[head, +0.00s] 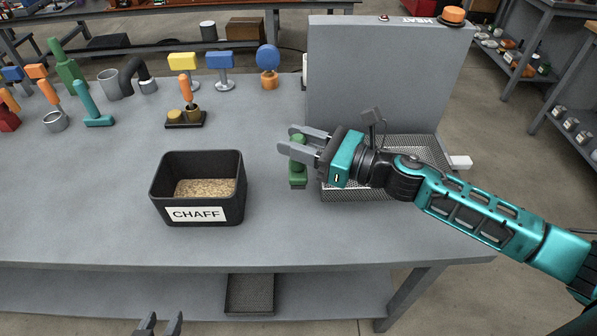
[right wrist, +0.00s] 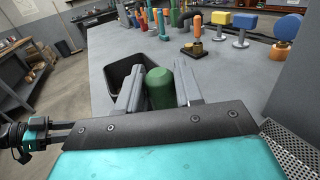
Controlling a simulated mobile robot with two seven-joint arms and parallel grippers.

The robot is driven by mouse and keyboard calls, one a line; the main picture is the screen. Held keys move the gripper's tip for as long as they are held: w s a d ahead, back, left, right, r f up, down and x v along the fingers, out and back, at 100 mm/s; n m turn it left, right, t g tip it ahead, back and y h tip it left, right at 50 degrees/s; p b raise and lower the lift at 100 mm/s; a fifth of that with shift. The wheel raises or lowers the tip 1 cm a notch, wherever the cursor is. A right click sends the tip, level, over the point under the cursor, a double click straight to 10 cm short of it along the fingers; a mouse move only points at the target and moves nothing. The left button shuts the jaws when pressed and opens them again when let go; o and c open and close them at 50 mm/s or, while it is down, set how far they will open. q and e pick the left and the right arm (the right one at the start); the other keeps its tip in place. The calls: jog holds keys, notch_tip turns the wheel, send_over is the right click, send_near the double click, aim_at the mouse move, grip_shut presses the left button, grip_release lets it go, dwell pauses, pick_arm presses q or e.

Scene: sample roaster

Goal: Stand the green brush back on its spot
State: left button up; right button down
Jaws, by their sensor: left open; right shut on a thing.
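The green brush (head: 298,174) is upright between the fingers of my right gripper (head: 292,142), at the left edge of the perforated metal tray (head: 350,196). In the right wrist view, the rounded green top of the brush (right wrist: 159,88) shows between the two grey fingers (right wrist: 158,85). My right gripper is shut on it. I cannot tell whether its base touches the table. My left gripper (head: 160,326) is open and empty at the bottom edge of the head view, in front of the table. No marked spot for the brush can be made out.
A black CHAFF bin (head: 197,215) with tan flakes stands left of the brush. A grey upright panel (head: 385,75) with an orange knob (head: 453,14) rises behind the tray. Several coloured tools stand along the back left, including another green item (head: 66,68). The front left table is clear.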

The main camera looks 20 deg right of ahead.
aim_at(304, 170)
jog(key=shift+f+b, duration=0.55)
jog(key=shift+f, duration=2.85)
jog(key=shift+f, duration=0.2)
jog(key=c, duration=0.7)
grip_release()
jog(key=shift+c, duration=0.2)
jog(key=shift+r, duration=0.25)
jog(key=b+v, duration=0.1)
jog(key=v, duration=1.1)
jog(key=shift+b, duration=0.3)
jog(key=shift+f, duration=0.1)
